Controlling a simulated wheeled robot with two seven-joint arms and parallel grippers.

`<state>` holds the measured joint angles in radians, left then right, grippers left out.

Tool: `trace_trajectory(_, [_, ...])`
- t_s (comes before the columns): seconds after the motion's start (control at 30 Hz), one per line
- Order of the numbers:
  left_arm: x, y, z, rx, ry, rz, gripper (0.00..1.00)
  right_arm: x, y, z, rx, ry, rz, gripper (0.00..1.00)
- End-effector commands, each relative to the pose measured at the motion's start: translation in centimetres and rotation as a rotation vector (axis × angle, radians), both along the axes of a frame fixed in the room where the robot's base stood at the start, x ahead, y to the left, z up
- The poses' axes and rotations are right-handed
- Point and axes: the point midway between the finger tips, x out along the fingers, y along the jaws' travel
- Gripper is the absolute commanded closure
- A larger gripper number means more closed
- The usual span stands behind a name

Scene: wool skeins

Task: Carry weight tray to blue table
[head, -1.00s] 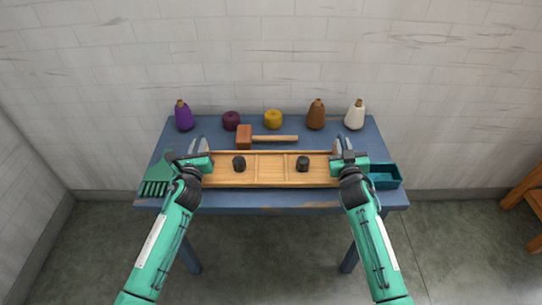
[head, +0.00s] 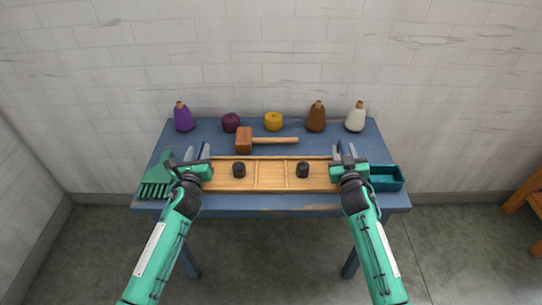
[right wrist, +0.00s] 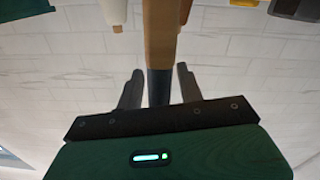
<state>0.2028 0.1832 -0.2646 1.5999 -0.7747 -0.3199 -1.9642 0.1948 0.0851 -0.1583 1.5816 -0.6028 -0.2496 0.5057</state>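The wooden weight tray (head: 270,177) lies lengthwise on the blue table (head: 262,204), close to its front edge. Two dark weights (head: 239,170) (head: 303,170) stand upright in it, apart from each other. My left gripper (head: 198,151) is at the tray's left end with its fingers spread. My right gripper (head: 344,151) is at the right end, also spread. In the right wrist view, a dark handle-like piece (right wrist: 160,87) in line with a wooden strip (right wrist: 160,40) lies between the right fingers, with gaps on both sides. The left end's contact is hidden.
A mallet (head: 272,140) lies just behind the tray. Bottle-shaped cones and round skeins, including a yellow one (head: 273,121), line the back edge. A wooden piece of furniture (head: 523,193) stands far right.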

Motion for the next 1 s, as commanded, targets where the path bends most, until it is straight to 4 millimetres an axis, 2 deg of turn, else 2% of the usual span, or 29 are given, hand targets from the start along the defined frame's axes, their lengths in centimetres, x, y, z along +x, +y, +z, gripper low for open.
trace_trajectory(0.53, [-9.5, 0.0, -0.1, 0.0, 0.002, 0.0, 0.62, 0.0, 0.0, 0.0, 0.0, 0.0, 0.0, 0.62])
trace_trajectory(0.7, [-11.0, 0.0, -0.1, -0.001, 0.001, 0.001, 0.62, 0.0, 0.0, 0.0, 0.0, 0.0, 0.0, 0.62])
trace_trajectory(0.83, [-11.4, 0.0, 0.0, -0.002, 0.0, 0.001, 0.62, -0.2, 0.0, 0.0, 0.0, 0.0, 0.0, 0.62])
trace_trajectory(1.0, [-11.5, 0.0, 0.0, -0.001, 0.0, 0.001, 0.62, -1.8, 0.0, -0.1, 0.0, 0.001, 0.0, 0.62])
